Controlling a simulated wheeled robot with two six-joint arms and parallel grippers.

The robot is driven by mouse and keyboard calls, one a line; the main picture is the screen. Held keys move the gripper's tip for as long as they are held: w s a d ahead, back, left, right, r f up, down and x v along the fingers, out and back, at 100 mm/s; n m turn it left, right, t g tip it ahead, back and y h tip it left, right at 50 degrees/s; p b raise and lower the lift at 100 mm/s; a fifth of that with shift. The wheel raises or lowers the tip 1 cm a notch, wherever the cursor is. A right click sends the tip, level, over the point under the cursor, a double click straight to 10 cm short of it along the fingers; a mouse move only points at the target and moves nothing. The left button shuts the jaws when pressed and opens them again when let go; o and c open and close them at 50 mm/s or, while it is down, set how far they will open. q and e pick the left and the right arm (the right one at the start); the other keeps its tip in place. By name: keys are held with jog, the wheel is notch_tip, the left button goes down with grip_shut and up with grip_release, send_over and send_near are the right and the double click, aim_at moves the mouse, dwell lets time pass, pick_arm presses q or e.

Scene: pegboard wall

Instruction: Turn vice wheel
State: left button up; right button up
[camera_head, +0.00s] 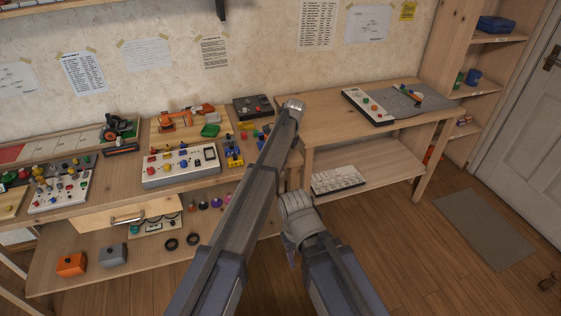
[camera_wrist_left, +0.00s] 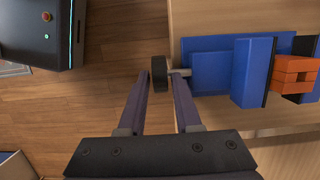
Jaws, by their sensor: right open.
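In the left wrist view a blue vice (camera_wrist_left: 212,72) lies at the table edge. Its round black wheel (camera_wrist_left: 160,74) sticks out past the edge on a short grey shaft. An orange block (camera_wrist_left: 294,75) sits between the vice jaws. My left gripper (camera_wrist_left: 155,82) is open, with its two fingertips on either side of the wheel in the picture; I cannot tell whether they touch it. I cannot make out the vice in the head view. My right gripper (camera_head: 291,256) is open and low in the middle of the head view, partly hidden by my arms.
A workbench at the left carries a grey control box (camera_head: 180,167) and several small parts. A wooden table (camera_head: 420,132) at the right holds a white button panel (camera_head: 367,106). A keyboard (camera_head: 338,180) lies on its lower shelf.

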pick_arm(q)
jog(key=p+v, duration=0.7)
jog(key=shift+r+p, duration=0.3)
jog(key=shift+r, duration=0.1)
jog(key=shift+d, duration=0.1)
